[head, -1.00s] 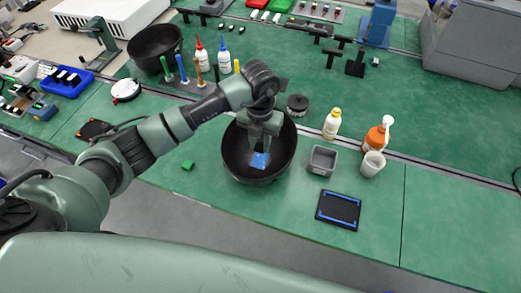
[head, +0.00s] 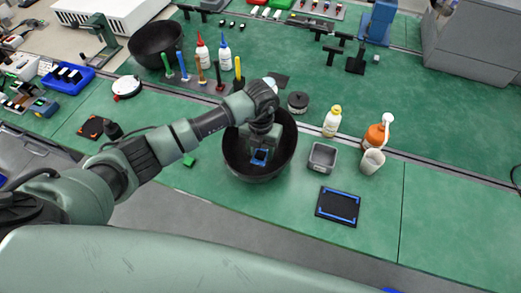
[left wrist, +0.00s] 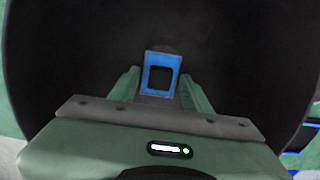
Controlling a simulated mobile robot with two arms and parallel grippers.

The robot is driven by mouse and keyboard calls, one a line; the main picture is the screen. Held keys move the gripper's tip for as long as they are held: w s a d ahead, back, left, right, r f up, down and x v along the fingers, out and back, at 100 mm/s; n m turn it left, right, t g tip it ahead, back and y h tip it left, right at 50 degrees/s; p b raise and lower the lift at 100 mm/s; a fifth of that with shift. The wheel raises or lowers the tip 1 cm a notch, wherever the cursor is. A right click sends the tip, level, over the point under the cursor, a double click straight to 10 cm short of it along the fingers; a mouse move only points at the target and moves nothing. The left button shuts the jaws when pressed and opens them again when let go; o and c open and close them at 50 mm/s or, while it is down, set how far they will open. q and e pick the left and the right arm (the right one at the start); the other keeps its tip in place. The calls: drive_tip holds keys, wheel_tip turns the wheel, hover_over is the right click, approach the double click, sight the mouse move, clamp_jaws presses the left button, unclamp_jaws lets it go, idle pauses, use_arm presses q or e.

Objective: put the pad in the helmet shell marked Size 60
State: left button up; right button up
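My left gripper (head: 261,156) is down inside a black bowl-shaped helmet shell (head: 231,160) near the front of the green bench. A small square with a blue border and dark middle (left wrist: 160,75) shows between its fingers in the left wrist view; it also shows in the head view (head: 258,162). I cannot tell whether the dark middle is the pad, or whether the fingers touch it. A second black shell (head: 152,39) stands at the back left. No size marking is readable on either shell. My right gripper is out of view.
A grey square bin (head: 322,157), white cup (head: 372,161), orange bottle (head: 376,135) and yellow-capped bottle (head: 332,122) stand right of the near shell. A black mat (head: 338,206) with blue edge marks lies in front. The bench's right front is clear.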

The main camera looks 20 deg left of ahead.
sight(260, 154)
use_arm(q)
drive_tip(key=shift+r, duration=0.5)
wheel_tip(260, 154, up, 11)
drive_tip(key=b, duration=0.3)
drive_tip(key=shift+r, duration=0.2)
drive_tip(key=shift+s+f, duration=0.1)
